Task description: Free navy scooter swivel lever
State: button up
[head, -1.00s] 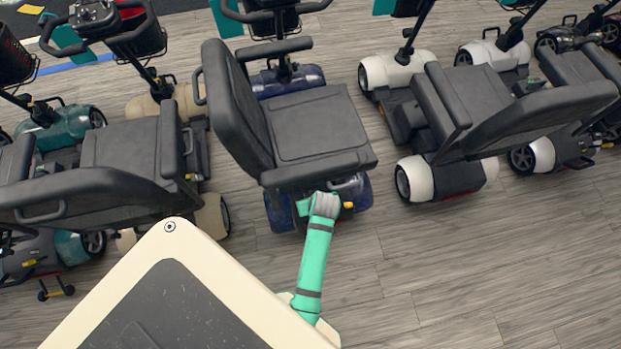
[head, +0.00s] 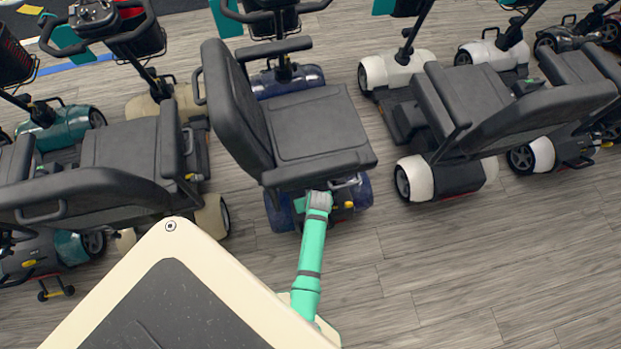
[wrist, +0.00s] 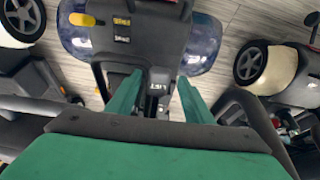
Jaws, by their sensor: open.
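The navy scooter (head: 353,193) stands in the middle of the head view, its black seat (head: 310,125) above its glossy navy rear body. A small pale lever-like bar (head: 345,183) shows just under the seat edge; I cannot tell for sure that it is the swivel lever. My gripper (wrist: 159,82) is open, with two green fingers pointing at the scooter. Between and beyond them is a dark part with white lettering (wrist: 158,76); contact cannot be told. The navy body (wrist: 200,48) also shows in the wrist view. In the head view, the seat and my wrist hide the fingertips.
A yellow tab (wrist: 82,19) and yellow labels (wrist: 121,22) sit on the scooter's dark rear cover. A white scooter (head: 421,178) stands to the right, and beige (head: 210,215) and teal scooters (head: 70,125) to the left. Grey floor (head: 450,270) is clear at the lower right.

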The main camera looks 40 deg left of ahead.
grip_shut()
jog(key=r, duration=0.5)
jog(key=shift+w+a, duration=0.35)
jog(key=shift+w+a+r, duration=0.1)
jog(key=shift+a+r, duration=0.1)
jog(key=shift+r, duration=0.1)
grip_release()
jog(key=shift+f, duration=0.1)
jog(key=shift+d, duration=0.1)
